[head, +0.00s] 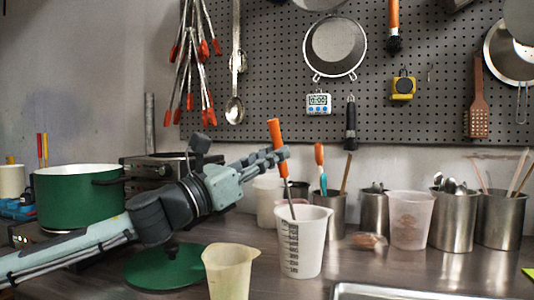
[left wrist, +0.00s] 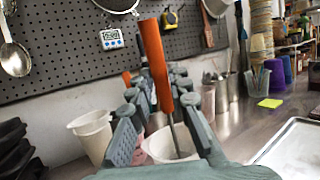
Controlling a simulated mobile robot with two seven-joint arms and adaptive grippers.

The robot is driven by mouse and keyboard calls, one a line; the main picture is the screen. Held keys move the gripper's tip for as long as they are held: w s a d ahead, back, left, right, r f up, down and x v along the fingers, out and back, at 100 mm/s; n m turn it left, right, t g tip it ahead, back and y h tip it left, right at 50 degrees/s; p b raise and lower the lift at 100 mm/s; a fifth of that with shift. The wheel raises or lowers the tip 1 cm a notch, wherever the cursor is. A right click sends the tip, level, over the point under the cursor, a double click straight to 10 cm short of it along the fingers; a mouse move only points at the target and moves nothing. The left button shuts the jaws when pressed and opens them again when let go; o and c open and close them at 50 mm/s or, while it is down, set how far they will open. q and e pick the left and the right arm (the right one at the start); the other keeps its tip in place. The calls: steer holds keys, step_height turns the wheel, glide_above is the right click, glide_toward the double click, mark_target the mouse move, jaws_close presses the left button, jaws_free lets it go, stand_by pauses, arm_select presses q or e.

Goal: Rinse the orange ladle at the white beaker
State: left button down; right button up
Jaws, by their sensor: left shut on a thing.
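The orange ladle (head: 276,142) stands nearly upright, with its handle between the fingers of my left gripper (head: 275,158), which is shut on it. Its thin metal shaft goes down into the mouth of the white beaker (head: 312,248), which has dark measuring marks. The ladle's lower end is hidden inside the beaker. In the left wrist view the orange handle rises between the two fingers, and the beaker (left wrist: 172,148) is below and beyond them. My right gripper is not in view.
A cloudy plastic beaker (head: 230,275) stands at the front, left of the white beaker. A green pot (head: 78,198) and green lid (head: 165,268) are at left. Metal canisters (head: 453,220) and a pinkish beaker (head: 410,222) line the back. A metal tray edge (head: 385,292) lies front right.

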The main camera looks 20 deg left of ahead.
mark_target(269, 125)
arm_select(q)
step_height(269, 125, up, 4)
steer(key=p, duration=0.3)
steer(key=shift+f, duration=0.25)
steer(key=shift+r, duration=4)
steer(key=shift+f, duration=0.1)
step_height(269, 125, down, 11)
steer(key=b, duration=0.8)
steer(key=shift+s+a+f, duration=0.2)
steer(key=shift+s+a, duration=0.05)
steer(key=shift+a, duration=0.05)
